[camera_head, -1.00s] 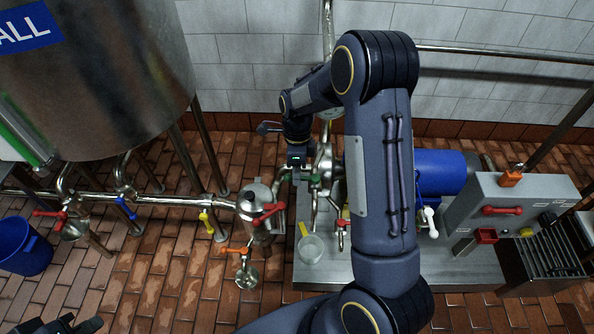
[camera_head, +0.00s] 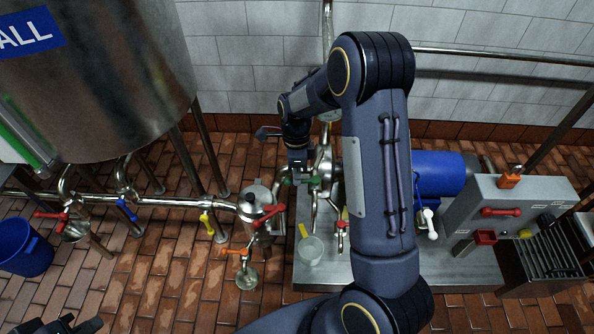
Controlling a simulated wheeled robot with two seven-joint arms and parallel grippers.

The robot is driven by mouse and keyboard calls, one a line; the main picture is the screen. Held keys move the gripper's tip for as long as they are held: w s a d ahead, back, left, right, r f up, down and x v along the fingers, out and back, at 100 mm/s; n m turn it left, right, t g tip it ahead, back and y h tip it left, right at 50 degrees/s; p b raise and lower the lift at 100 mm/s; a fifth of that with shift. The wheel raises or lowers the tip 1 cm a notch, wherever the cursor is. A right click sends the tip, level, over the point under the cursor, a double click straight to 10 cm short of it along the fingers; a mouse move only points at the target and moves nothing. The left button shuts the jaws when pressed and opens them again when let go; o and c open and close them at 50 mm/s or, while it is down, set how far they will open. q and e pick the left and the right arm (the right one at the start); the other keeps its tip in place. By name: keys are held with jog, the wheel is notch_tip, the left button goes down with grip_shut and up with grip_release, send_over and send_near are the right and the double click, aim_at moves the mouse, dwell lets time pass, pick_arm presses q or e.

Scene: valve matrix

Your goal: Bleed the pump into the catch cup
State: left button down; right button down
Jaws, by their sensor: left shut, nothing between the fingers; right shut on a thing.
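The pump's metal body (camera_head: 323,165) stands on the steel bench, mostly behind my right arm, with its blue motor (camera_head: 440,174) to the right. My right gripper (camera_head: 302,178) is shut on a green handle (camera_head: 289,183) at the pump's left side; the fingertips are small and partly hidden. The clear catch cup (camera_head: 311,249) with a yellow handle (camera_head: 303,231) stands on the bench below the pump. A small red-handled valve (camera_head: 342,223) is just right of and above the cup. My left gripper (camera_head: 78,326) is shut and empty at the bottom left edge, partly cut off.
A pipe run (camera_head: 170,200) with red, blue, yellow and orange valve handles crosses the left. A large tank (camera_head: 100,80) stands above it. A blue bucket (camera_head: 22,247) is at far left. A grey control box (camera_head: 510,205) sits right. The bench (camera_head: 460,272) is clear in front.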

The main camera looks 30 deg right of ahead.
jog(key=shift+s+d+n+t+h+p, duration=0.2)
jog(key=shift+s+n+h+p, duration=0.65)
jog(key=shift+n, duration=2)
jog(key=shift+s+d+n+t+h+p, duration=0.2)
jog(key=shift+s+n+p, duration=0.3)
jog(key=shift+s+n, duration=1.65)
jog(key=shift+s+d+n+t+h+p, duration=0.15)
jog(key=shift+s+n+h+p, duration=0.4)
jog(key=shift+n, duration=3.05)
jog(key=shift+w+d, duration=0.1)
jog(key=shift+w, duration=0.05)
jog(key=c, duration=1.5)
grip_release()
jog(key=shift+o, duration=0.2)
jog(key=p+v, duration=0.2)
jog(key=v, duration=0.5)
jog(key=shift+r, duration=0.45)
jog(key=shift+w, duration=0.15)
